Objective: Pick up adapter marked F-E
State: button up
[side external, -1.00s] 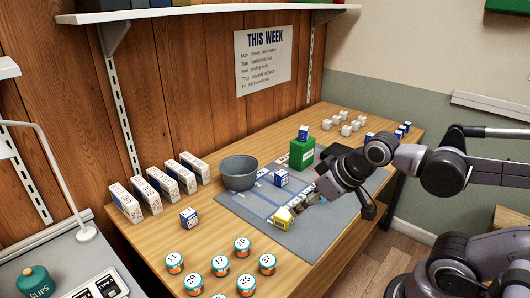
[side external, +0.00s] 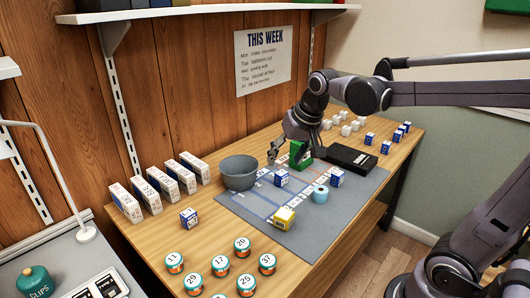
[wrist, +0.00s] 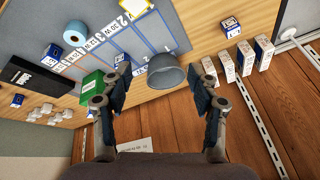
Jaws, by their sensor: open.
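Small blue-and-white boxes stand about the table: one (side external: 281,178) on the ruled mat, one (side external: 337,178) near the blue roll, one (side external: 189,217) at the front left, and several at the right end. In the wrist view, my fingers (wrist: 162,92) are wide apart and empty; the left one overlaps the green box (wrist: 97,84).
A grey bowl (side external: 239,175) stands left of my gripper. White cubes (side external: 346,126) sit behind; numbered round tins (side external: 220,264) stand in front.

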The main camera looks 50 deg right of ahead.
jog(key=w+d+m+g, duration=0.1)
jog(key=w+d+m, duration=0.3)
jog(key=w+d, duration=0.15)
jog(key=m+g, duration=0.4)
jog(key=m, duration=0.5)
send_near(282, 173)
jog(key=shift+d+f+y, duration=0.1)
jog(key=shift+d+y, duration=0.05)
jog(key=shift+y, duration=0.15)
jog(key=shift+d+f, duration=0.15)
jog(key=shift+f, duration=0.1)
notch_tip(282, 173, down, 11)
jog(key=shift+r, duration=0.15)
jog(key=c, duration=1.2)
